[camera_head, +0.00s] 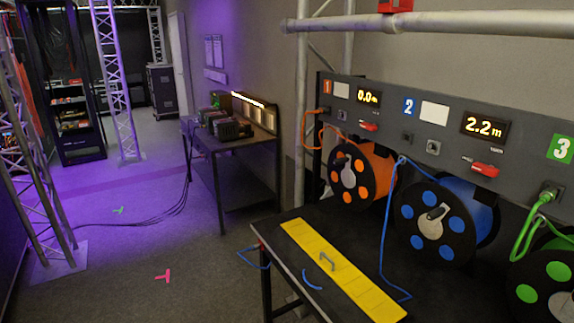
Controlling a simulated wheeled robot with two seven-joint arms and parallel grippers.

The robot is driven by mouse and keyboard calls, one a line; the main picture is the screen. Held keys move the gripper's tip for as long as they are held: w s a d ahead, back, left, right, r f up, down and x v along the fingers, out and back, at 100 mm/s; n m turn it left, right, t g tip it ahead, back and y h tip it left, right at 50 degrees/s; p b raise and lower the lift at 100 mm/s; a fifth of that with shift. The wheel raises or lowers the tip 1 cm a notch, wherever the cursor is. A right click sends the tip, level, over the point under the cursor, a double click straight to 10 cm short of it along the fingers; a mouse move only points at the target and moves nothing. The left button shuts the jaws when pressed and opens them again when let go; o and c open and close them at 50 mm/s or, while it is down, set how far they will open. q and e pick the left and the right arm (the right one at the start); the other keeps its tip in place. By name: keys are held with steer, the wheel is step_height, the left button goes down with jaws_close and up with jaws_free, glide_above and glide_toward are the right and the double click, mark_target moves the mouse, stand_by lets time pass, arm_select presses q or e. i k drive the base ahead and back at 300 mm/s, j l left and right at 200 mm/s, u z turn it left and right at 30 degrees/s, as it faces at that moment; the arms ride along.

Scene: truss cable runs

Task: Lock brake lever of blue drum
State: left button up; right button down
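The blue drum (476,200) hangs below the panel section numbered 2, at the right of the head view. Its black front flange (408,230) has several blue discs and a pale hub with a small dark handle (436,213). A red lever (485,169) sits on the panel above the drum, under a display reading 2.2 m. It lies nearly level with a slight tilt down to the right; I cannot tell whether it is locked. A blue cable (387,232) runs from above the drum down to the bench. Neither of my grippers is in view.
An orange drum (361,175) hangs to the left under a 0.0 m display, with its own red lever (368,126). A green drum (545,285) is cut off at right. A yellow plate (340,272) with a handle lies on the black bench. Open floor (130,240) is left.

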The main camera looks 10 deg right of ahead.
mark_target(490, 170)
steer(key=z, duration=1.35)
